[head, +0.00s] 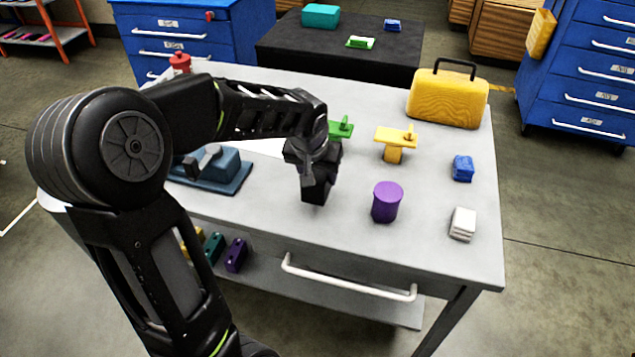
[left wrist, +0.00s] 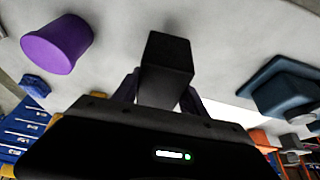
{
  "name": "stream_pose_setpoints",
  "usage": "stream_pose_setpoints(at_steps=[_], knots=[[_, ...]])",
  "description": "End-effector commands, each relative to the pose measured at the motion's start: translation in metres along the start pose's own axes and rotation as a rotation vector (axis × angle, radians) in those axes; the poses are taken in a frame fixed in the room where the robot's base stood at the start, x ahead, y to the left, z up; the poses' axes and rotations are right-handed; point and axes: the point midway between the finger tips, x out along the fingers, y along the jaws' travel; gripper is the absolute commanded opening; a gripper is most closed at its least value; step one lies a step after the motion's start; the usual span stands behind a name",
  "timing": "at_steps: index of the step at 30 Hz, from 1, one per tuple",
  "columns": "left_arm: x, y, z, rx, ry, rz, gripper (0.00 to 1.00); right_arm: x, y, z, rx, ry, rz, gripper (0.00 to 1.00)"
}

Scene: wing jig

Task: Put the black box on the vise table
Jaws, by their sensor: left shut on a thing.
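The black box (left wrist: 166,58) shows in the left wrist view between the two fingers of my left gripper (left wrist: 163,90), which is shut on it. In the head view my left gripper (head: 314,170) is over the middle of the grey vise table (head: 452,225), with the dark box (head: 315,190) at its fingers. The box is partly hidden by the gripper, and I cannot tell whether it touches the tabletop. A blue-grey vise (head: 215,170) is on the table's left side, partly behind my arm. My right gripper is not in view.
A purple cylinder (head: 387,202) stands close right of the box. A yellow clamp-like piece (head: 394,146), a green one (head: 341,129), a blue block (head: 463,168), a white block (head: 462,223) and a yellow case (head: 447,98) are on the table.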

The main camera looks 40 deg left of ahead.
Motion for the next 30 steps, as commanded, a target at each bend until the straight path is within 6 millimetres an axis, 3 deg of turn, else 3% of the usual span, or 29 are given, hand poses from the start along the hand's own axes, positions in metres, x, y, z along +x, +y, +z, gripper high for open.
stream_pose_setpoints(at_steps=[6,14,26,27,30], knots=[[0.003,0.000,0.001,0.000,0.000,0.000,0.00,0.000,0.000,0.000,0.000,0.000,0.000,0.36],[0.033,0.000,0.014,0.001,-0.002,0.000,0.00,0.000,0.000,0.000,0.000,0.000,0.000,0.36],[0.038,0.000,0.015,0.000,0.002,0.001,0.00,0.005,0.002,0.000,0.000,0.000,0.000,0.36],[0.038,0.000,0.016,0.000,0.000,0.001,0.51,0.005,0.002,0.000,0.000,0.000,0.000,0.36],[0.037,0.000,0.015,0.000,0.000,0.001,0.59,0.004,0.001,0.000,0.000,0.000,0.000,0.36]])
